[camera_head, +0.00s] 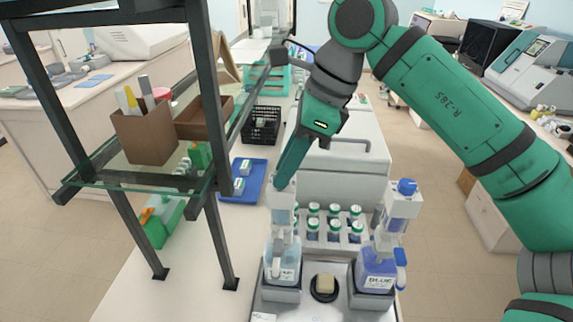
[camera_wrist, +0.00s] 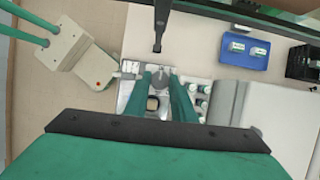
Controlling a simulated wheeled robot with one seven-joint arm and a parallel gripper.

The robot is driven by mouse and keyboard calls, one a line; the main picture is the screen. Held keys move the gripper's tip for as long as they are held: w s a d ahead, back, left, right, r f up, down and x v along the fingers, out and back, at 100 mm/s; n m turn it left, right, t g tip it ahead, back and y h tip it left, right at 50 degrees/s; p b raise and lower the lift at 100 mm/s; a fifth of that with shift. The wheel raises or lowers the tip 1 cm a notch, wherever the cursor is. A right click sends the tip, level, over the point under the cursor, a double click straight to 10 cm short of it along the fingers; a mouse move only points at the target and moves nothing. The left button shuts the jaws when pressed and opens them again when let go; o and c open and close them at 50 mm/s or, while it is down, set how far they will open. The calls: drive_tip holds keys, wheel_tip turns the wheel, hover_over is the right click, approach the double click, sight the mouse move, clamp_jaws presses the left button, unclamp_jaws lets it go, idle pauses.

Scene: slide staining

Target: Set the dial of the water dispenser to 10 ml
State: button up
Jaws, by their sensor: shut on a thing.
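The water dispenser (camera_head: 283,262), a bottle of clear liquid with a pale pump head, stands upright on the left of the tray in the head view. My gripper (camera_head: 283,184) points down at the top of this dispenser. In the wrist view my gripper (camera_wrist: 161,74) has its two fingers on either side of the dispenser's top, shut on its dial. The fingers hide most of the dial, and its setting cannot be read.
A blue-liquid dispenser (camera_head: 378,262) with a blue cap stands to the right. A small round holder (camera_head: 324,287) lies between them. Several green-capped jars stand behind. A dark-framed glass shelf (camera_head: 110,165) is at left, and a blue tray (camera_head: 250,190) lies near it.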

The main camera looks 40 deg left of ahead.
drive_tip(key=o, duration=1.1)
drive_tip(key=shift+c, duration=0.2)
drive_tip(key=v, duration=1.1)
